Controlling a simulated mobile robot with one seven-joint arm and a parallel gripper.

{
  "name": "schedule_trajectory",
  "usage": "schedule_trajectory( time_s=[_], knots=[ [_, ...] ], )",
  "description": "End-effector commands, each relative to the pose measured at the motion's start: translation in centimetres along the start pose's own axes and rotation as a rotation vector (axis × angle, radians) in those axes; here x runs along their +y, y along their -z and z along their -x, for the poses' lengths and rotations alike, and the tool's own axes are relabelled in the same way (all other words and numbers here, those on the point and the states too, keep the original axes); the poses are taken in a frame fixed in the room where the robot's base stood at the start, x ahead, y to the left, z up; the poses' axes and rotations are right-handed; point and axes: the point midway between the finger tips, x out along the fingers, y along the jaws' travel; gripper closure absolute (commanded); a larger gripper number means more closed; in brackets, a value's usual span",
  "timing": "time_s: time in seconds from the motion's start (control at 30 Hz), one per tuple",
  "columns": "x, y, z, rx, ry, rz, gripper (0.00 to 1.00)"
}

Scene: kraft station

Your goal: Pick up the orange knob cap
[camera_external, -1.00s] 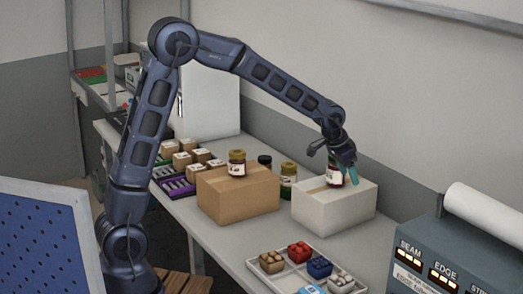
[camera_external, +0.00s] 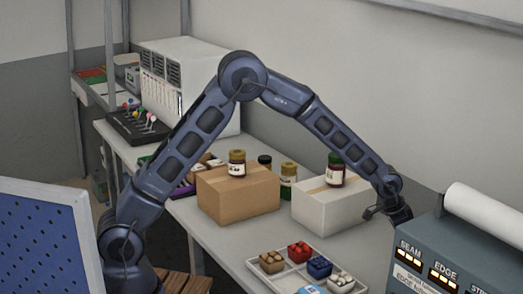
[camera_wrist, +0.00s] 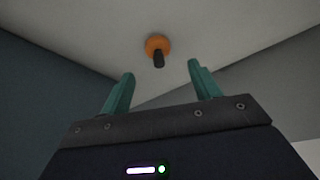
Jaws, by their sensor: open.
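The orange knob cap (camera_wrist: 152,43) shows in the wrist view as a round orange disc with a dark stub on it. It sits on a pale surface, just beyond and roughly between my two teal fingers. My gripper (camera_wrist: 161,72) is open, with nothing between its fingers. In the external view my gripper (camera_external: 386,213) is low at the right, between the white box and the grey-blue machine. Its fingertips are hard to make out there. I cannot pick out the orange cap in the external view.
The grey-blue machine (camera_external: 428,262) stands close to the right of my gripper. A white box (camera_external: 320,205) with a jar (camera_external: 335,170) on top is to its left. A cardboard box (camera_external: 237,195) and a tray of bricks (camera_external: 297,278) are further left. A lever panel (camera_external: 137,128) is at the back.

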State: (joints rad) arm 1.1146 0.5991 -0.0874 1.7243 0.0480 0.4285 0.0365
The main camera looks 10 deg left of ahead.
Motion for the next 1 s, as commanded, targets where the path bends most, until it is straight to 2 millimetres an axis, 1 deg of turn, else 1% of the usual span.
schedule_trajectory(
  time_s=[0.03,0.27,0.37,0.6,0.7,0.9,0.97,1.0],
  knots=[
    [0.0,-0.1,-0.7,-0.002,0.0,0.0,0.38],
    [0.0,0.0,-1.9,-0.001,0.0,0.0,0.38],
    [0.1,0.2,-2.9,0.0,0.0,0.001,0.38],
    [0.2,0.3,-6.0,-0.002,0.0,0.001,0.38],
    [0.2,0.4,-6.5,0.0,0.0,0.001,0.38],
    [0.2,0.4,-6.5,0.0,0.0,0.001,0.38],
    [0.2,0.4,-6.5,0.0,0.0,0.001,0.49],
    [0.2,0.4,-6.5,0.0,0.0,0.001,0.57]
  ],
)
